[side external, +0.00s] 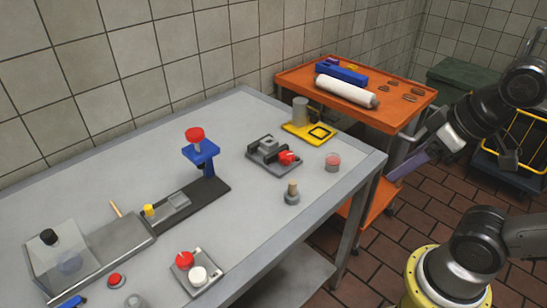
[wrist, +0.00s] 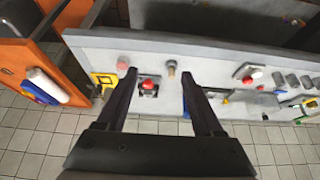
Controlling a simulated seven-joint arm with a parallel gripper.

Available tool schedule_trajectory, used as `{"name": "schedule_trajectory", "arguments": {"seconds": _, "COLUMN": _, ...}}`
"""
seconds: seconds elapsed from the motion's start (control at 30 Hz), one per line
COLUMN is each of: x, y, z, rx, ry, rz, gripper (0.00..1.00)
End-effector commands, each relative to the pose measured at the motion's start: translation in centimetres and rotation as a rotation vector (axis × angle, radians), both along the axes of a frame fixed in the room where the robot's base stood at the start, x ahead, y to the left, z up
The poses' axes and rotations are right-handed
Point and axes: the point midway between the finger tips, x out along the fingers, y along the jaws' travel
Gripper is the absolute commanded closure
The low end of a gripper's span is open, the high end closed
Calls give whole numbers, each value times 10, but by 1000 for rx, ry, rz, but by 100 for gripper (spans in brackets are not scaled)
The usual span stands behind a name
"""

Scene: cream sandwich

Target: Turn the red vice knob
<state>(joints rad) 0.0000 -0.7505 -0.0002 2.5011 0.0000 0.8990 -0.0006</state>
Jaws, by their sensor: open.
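The red vice knob (side external: 288,157) is on the right end of a small dark vice (side external: 268,146) on a grey base plate, on the grey table near its right end. In the wrist view the red knob (wrist: 148,85) shows between my two fingers, well beyond them. My gripper (side external: 397,172) is off the table's right end in the side view, beside the orange cart. Its two dark fingers are spread wide and empty in the wrist view (wrist: 159,74). It is apart from the knob and the vice.
A clear cup with red contents (side external: 333,162) and a small post with a tan top (side external: 292,193) stand near the vice. A yellow stand with a grey cylinder (side external: 301,112) is behind it. The orange cart (side external: 408,112) adjoins the table's far right corner.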

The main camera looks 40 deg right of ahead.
Motion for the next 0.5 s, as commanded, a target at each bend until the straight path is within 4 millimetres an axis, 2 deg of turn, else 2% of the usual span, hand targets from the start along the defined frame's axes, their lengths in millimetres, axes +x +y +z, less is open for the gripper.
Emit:
{"name": "schedule_trajectory", "arguments": {"seconds": 0.03, "x": 0, "y": 0, "z": 0, "rx": 0, "ry": 0, "rz": 0, "gripper": 31}}
{"name": "schedule_trajectory", "arguments": {"seconds": 0.13, "x": 0, "y": 0, "z": 0, "rx": -5, "ry": 0, "rz": 9, "gripper": 14}}
{"name": "schedule_trajectory", "arguments": {"seconds": 0.27, "x": 6, "y": 2, "z": 7, "rx": -29, "ry": -31, "rz": 73, "gripper": 14}}
{"name": "schedule_trajectory", "arguments": {"seconds": 0.4, "x": 43, "y": 9, "z": 36, "rx": -61, "ry": -96, "rz": 186, "gripper": 14}}
{"name": "schedule_trajectory", "arguments": {"seconds": 0.5, "x": 73, "y": 10, "z": 48, "rx": -75, "ry": -108, "rz": 238, "gripper": 14}}
